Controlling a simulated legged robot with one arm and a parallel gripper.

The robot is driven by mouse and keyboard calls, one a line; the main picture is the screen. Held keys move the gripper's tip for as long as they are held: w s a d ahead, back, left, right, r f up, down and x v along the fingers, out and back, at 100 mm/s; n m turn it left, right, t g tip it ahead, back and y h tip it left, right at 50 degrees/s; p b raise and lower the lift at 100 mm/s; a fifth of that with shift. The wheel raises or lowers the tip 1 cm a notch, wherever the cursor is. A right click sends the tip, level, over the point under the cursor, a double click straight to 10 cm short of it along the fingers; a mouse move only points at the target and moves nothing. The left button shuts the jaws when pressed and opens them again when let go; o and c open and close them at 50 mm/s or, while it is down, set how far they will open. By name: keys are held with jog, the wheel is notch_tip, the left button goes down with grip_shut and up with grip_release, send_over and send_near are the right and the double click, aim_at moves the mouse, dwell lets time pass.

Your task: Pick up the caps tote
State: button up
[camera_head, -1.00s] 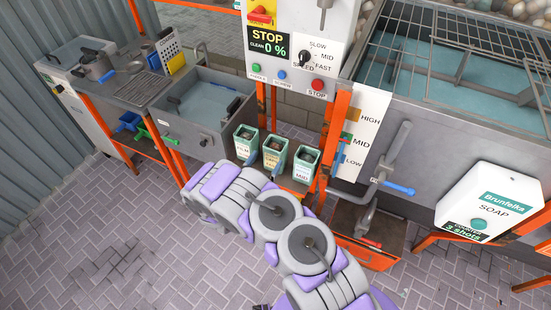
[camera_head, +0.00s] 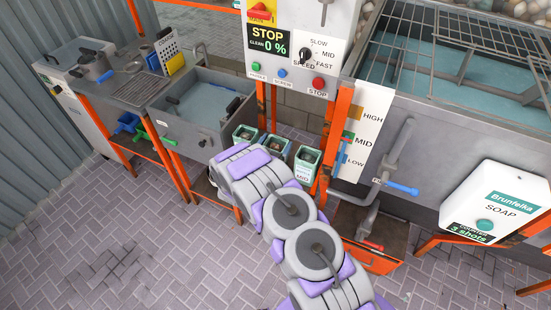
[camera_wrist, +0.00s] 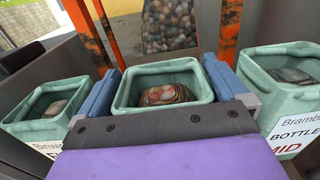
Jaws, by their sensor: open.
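Three pale green open-topped totes stand in a row. The middle tote (camera_head: 274,143), whose label is hidden now, shows in the wrist view (camera_wrist: 122,98) with round multicoloured pieces inside. I take it for the caps tote, as its neighbours read "BOTTLE MID" and a partly cut word starting with F. My gripper (camera_wrist: 161,68) is open, its blue fingers on the left and right sides of the middle tote. I cannot tell whether they touch it. In the head view my arm covers the tote's front and the gripper's tip is hidden.
The left tote (camera_wrist: 38,114) and the BOTTLE MID tote (camera_wrist: 285,88) stand close outside my fingers. Orange posts (camera_head: 330,135) rise beside the row. A control panel (camera_head: 300,50) hangs above, a grey sink (camera_head: 195,130) stands left. The paved floor at lower left is clear.

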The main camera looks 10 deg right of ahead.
jog(key=c, duration=1.4)
